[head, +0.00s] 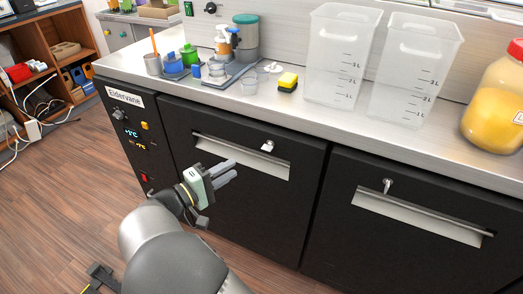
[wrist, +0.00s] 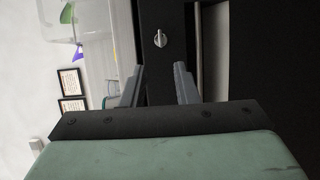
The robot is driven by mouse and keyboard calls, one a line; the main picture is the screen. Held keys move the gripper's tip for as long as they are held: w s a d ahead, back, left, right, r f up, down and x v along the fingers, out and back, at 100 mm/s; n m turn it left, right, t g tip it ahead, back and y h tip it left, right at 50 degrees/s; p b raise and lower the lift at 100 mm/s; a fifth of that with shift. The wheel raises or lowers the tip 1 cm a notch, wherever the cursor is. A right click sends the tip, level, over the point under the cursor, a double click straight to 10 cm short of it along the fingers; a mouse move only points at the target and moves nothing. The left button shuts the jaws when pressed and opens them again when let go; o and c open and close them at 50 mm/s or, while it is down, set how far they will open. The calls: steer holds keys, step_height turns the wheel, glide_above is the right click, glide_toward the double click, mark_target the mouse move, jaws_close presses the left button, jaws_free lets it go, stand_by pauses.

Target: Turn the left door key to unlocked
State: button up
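The left door (head: 230,205) is a dark panel with a pale recessed handle slot. Its small silver key (head: 267,146) sits in a lock just above the slot's upper right part. In the wrist view the key (wrist: 160,38) shows beyond the fingertips, between them in the picture, with the handle slot (wrist: 210,60) to its right. My gripper (head: 232,169) is in front of the left door, left of and a little below the key in the head view. Its two fingers (wrist: 159,68) are apart, with nothing between them. It is not touching the key.
The right door (head: 410,245) has its own key (head: 387,185) above its slot. A control panel (head: 140,140) is left of the left door. The floor in front is partly open.

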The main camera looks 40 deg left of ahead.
mark_target(268, 147)
steer(key=x, duration=1.2)
steer(key=shift+w, duration=0.3)
steer(key=shift+d, duration=0.1)
jaws_close()
